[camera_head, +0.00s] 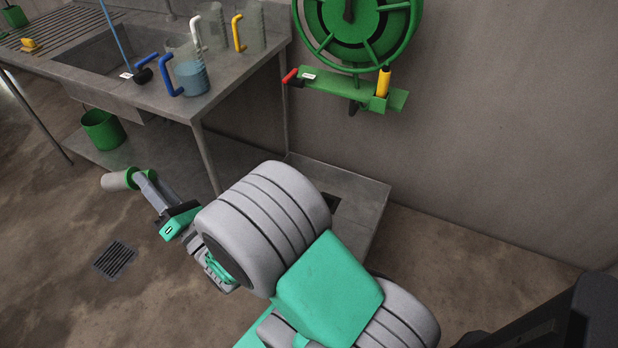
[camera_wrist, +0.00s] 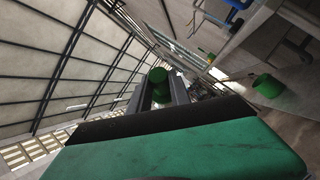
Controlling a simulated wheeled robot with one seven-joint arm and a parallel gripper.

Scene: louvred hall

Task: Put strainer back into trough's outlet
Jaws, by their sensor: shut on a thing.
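My gripper (camera_head: 146,183) is shut on a small cylinder with a pale grey body and a green end, which looks like the strainer (camera_head: 114,181). It is held above the floor, to the left of my arm, apart from any other surface. In the wrist view, the green end of the strainer (camera_wrist: 158,77) shows between the two grey fingers of my gripper (camera_wrist: 158,92). A low grey slab (camera_head: 362,190) with a dark square opening (camera_head: 331,202) lies against the wall, partly hidden by my arm. I cannot tell whether this is the trough and its outlet.
A grey sink bench (camera_head: 160,100) holds jugs with coloured handles, including a blue-handled one (camera_head: 190,76). A green bucket (camera_head: 103,130) stands on its lower shelf. A green hose reel (camera_head: 357,30) hangs on the wall. A floor drain grate (camera_head: 114,259) lies in open floor.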

